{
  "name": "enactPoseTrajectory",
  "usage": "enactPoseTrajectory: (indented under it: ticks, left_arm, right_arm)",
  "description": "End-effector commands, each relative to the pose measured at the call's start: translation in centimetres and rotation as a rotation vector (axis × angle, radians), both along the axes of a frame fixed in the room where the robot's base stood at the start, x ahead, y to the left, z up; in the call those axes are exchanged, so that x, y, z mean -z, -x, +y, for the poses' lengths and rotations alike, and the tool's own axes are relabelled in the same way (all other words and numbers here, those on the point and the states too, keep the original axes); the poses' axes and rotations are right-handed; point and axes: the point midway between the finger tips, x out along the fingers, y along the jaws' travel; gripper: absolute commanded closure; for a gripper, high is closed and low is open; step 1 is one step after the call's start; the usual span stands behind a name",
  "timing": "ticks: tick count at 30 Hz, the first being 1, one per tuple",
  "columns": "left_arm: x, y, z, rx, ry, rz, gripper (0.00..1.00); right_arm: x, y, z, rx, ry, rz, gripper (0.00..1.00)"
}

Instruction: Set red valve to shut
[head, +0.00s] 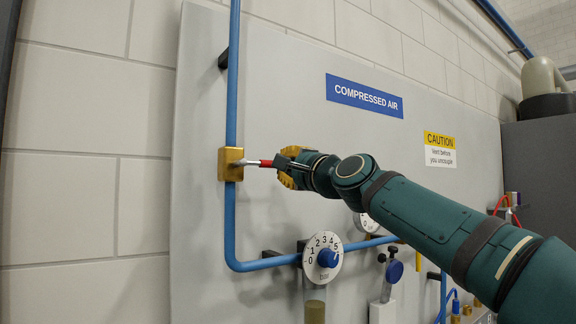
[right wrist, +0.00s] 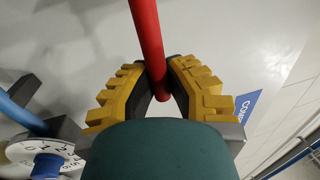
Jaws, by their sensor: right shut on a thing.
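The red valve handle (head: 266,163) sticks out to the right from a brass valve body (head: 230,164) on the vertical blue pipe in the head view. The handle lies roughly horizontal, across the pipe. My right gripper (head: 289,168) is at the handle's outer end. In the right wrist view the red handle (right wrist: 148,45) runs down from the top, and its end sits between the yellow-padded fingers of my right gripper (right wrist: 162,82), which are shut on it. My left gripper is in neither view.
A white numbered dial (head: 323,257) with a blue knob sits below on the blue pipe. A blue "COMPRESSED AIR" sign (head: 364,96) and a yellow caution sign (head: 440,149) are on the grey panel (head: 290,90). A gauge (head: 365,223) is partly hidden behind my right arm.

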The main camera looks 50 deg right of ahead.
Motion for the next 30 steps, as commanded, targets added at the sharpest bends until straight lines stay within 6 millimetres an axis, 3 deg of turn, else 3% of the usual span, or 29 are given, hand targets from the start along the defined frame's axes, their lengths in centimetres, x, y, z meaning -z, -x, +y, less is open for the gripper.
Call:
enactPoseTrajectory:
  ticks: [8, 9, 11, 23, 30]
  left_arm:
    - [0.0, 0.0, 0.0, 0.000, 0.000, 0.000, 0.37]
    - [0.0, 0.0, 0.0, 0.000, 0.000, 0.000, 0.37]
    - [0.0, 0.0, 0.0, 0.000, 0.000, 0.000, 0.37]
    - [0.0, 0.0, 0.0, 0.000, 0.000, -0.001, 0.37]
    - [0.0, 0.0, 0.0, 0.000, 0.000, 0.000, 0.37]
  right_arm:
    - [0.2, -0.1, 0.0, -0.002, -0.002, 0.005, 1.00]
    - [0.2, -0.1, 0.0, -0.002, -0.002, 0.005, 0.73]
    - [0.2, -0.1, 0.0, -0.001, -0.002, 0.005, 0.54]
    - [0.2, 0.5, 0.1, 0.000, -0.001, 0.002, 0.54]
    - [0.9, 4.2, 1.2, 0.002, -0.001, 0.000, 0.54]
